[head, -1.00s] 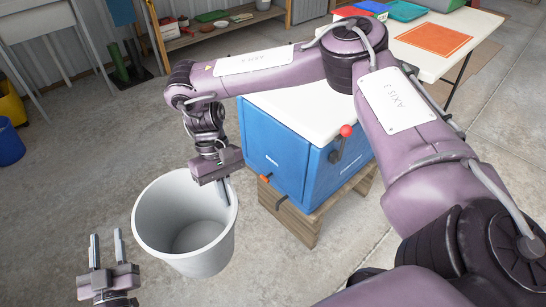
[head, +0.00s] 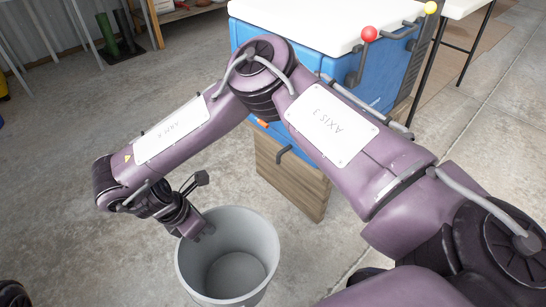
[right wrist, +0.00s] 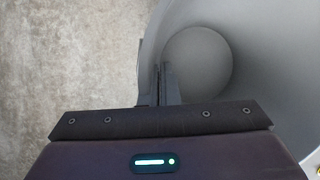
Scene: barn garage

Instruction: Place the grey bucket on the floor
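The grey bucket (head: 262,240) is upright or nearly so, open at the top, at the bottom middle of the head view. Its inside is empty. My right gripper (head: 207,232) is at the bucket's left rim, with its fingers on the wall. In the right wrist view the two fingers (right wrist: 160,85) are close together on the wall of the bucket (right wrist: 265,60). The concrete floor (head: 80,200) lies around it. The bucket's underside is hidden, so I cannot tell whether it touches the floor. My left gripper is out of view.
A blue cooler (head: 290,75) with a white lid (head: 300,15) stands on a wooden pallet-like base (head: 290,180) behind the bucket. A white table (head: 462,8) stands at the top right. The floor left of the bucket is clear.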

